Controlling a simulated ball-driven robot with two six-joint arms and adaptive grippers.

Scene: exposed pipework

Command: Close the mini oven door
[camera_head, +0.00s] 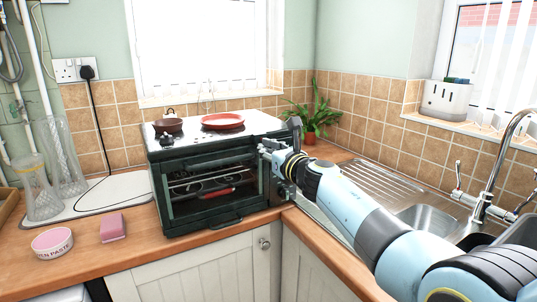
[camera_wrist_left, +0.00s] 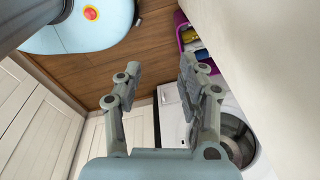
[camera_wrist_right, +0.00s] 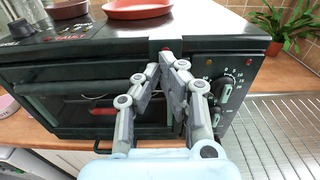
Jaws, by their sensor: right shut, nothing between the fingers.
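The dark green mini oven (camera_head: 159,190) stands on the wooden counter, left of the corner. Its front shows wire racks and a red item inside. Its dark handle (camera_head: 225,222) is low at the front; I cannot tell exactly how far the door stands open. My right gripper (camera_head: 268,146) is shut and empty at the oven's upper right front. In the right wrist view its fingertips (camera_wrist_right: 168,62) are before the oven's top front edge, left of the control knobs (camera_wrist_right: 224,88). Contact is unclear. My left gripper (camera_wrist_left: 158,68) is open and empty above the floor, away from the oven.
A red plate (camera_head: 222,121) and a brown pot (camera_head: 168,125) sit on the oven top. A pink sponge (camera_head: 113,228) and a round tub (camera_head: 52,242) lie at left. The sink drainer (camera_head: 375,186) is at right. A potted plant (camera_head: 312,120) stands behind.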

